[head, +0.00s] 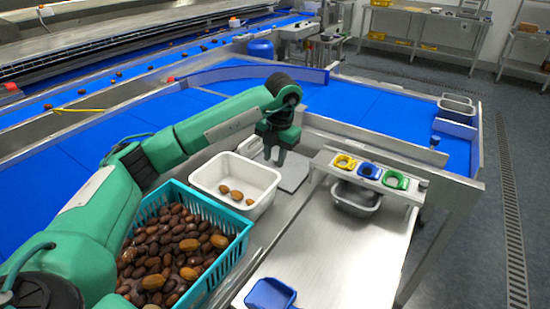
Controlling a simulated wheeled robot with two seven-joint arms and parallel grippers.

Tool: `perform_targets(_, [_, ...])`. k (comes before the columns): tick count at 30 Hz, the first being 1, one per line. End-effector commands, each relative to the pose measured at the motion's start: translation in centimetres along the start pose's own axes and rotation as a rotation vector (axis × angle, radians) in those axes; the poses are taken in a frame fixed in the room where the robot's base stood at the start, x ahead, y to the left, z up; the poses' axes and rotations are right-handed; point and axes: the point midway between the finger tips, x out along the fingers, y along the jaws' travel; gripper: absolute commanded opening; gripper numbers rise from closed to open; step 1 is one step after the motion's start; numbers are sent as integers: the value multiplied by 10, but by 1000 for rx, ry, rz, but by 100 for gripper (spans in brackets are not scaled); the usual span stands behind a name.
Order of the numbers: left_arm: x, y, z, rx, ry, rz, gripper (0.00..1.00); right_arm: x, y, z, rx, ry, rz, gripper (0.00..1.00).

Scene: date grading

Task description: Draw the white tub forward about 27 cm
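The white tub (222,165) stands upright on the steel bench, just beyond the teal crate. A few brown dates (236,194) lie on its floor. My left gripper (275,157) points down beside the tub's far right corner, above a flat steel plate. I cannot tell whether a finger touches the tub's rim. My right gripper is out of view.
A teal crate (243,240) full of dates stands in front of the tub, partly behind my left arm. A blue scoop-like tray (270,294) lies at the front. A rack (325,160) with yellow, blue and green rings stands right, over a grey bin (355,208). Bench (335,250) between is clear.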

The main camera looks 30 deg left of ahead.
Motion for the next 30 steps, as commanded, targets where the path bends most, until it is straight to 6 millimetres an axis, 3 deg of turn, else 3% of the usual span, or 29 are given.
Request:
perform_targets(8, [0,0,0,1,1,-1,29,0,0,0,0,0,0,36])
perform_targets(13, [11,-1,-1,2,4,-2,29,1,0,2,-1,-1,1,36])
perform_targets(30, [114,-2,-1,3,4,-3,29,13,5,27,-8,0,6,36])
